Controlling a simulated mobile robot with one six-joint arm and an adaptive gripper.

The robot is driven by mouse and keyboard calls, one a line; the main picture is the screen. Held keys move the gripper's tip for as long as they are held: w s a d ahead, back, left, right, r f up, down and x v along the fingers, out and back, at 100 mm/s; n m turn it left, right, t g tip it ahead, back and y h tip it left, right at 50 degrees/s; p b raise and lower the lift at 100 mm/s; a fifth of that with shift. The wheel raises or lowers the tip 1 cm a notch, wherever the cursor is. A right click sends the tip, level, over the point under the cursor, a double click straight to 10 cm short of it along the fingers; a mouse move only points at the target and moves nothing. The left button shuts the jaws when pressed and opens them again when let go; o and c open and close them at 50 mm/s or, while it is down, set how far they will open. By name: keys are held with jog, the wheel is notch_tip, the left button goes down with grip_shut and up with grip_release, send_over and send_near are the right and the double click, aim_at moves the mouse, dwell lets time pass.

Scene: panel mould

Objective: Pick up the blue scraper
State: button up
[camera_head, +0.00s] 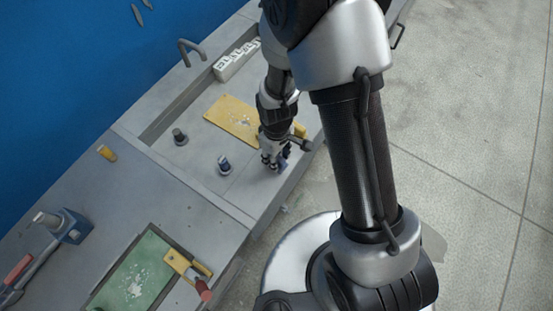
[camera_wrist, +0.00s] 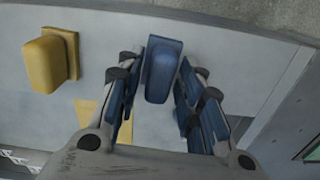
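The blue scraper (camera_wrist: 161,72) shows in the wrist view as a blue block lying on the grey surface. My gripper (camera_wrist: 168,68) is open, with one finger on each side of the scraper at its tips. A narrow gap shows on the right side; on the left the finger lies so near that I cannot tell if it touches. In the head view my gripper (camera_head: 273,163) is low over the grey mould floor, near its front edge. A dark blue bit (camera_head: 284,154) shows beside the fingers there, mostly hidden by them.
A yellow block (camera_wrist: 48,62) stands left of the scraper in the wrist view. A green panel (camera_head: 135,278) lies at lower left.

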grip_shut()
dwell(0.3)
notch_tip(320, 180, up, 20)
jog(key=p, duration=0.5)
